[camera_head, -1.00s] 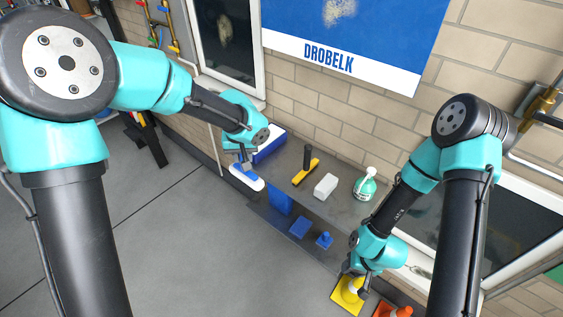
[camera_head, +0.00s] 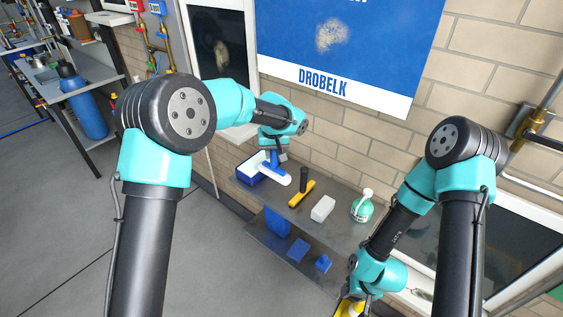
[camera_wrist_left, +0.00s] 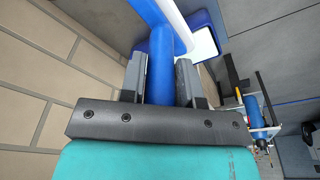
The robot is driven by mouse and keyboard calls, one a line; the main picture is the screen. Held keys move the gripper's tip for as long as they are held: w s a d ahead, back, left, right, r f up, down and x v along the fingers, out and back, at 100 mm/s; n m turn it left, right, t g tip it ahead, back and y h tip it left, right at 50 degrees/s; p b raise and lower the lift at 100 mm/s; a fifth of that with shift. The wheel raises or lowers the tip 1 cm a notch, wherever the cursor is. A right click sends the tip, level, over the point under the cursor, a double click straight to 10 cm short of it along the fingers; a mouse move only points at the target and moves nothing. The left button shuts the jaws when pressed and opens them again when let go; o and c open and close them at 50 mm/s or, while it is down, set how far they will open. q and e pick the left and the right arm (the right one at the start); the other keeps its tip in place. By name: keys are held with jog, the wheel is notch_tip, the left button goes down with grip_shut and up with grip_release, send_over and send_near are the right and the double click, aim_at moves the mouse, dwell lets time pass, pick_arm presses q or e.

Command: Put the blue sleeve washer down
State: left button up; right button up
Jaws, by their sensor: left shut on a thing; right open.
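The blue sleeve washer has a blue handle and a white bar-shaped sleeve (camera_head: 274,174). My left gripper (camera_head: 279,154) is shut on its handle. In the left wrist view the blue handle (camera_wrist_left: 160,75) runs between the two fingers (camera_wrist_left: 158,80), and the white sleeve (camera_wrist_left: 178,20) lies crosswise beyond it. In the head view the sleeve overlaps the blue box at the shelf's left end; whether they touch I cannot tell. My right gripper (camera_head: 352,301) is open low at the bottom edge, by a yellow object (camera_head: 350,308); its fingers are partly hidden.
The grey shelf (camera_head: 290,209) runs along the brick wall. It bears the blue box (camera_head: 248,178), a yellow squeegee-like tool (camera_head: 300,194), a white block (camera_head: 323,208) and a green-white spray bottle (camera_head: 363,205). Several blue items (camera_head: 298,250) sit on the lower level.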

pick_arm(q)
jog(key=shift+w+d+f, duration=0.5)
jog(key=shift+w+d, duration=0.15)
jog(key=shift+w, duration=0.1)
jog(key=shift+w+d+f, duration=0.5)
jog(key=shift+w+d, duration=0.1)
jog(key=shift+w, duration=0.15)
jog(key=shift+w+d+f, duration=0.1)
jog(key=shift+w+f, duration=0.05)
jog(key=shift+f, duration=2.35)
jog(key=shift+f, duration=0.1)
jog(key=o, duration=0.8)
jog(key=shift+o, duration=0.2)
notch_tip(320, 180, up, 12)
jog(key=s, duration=0.1)
jog(key=shift+s, duration=0.4)
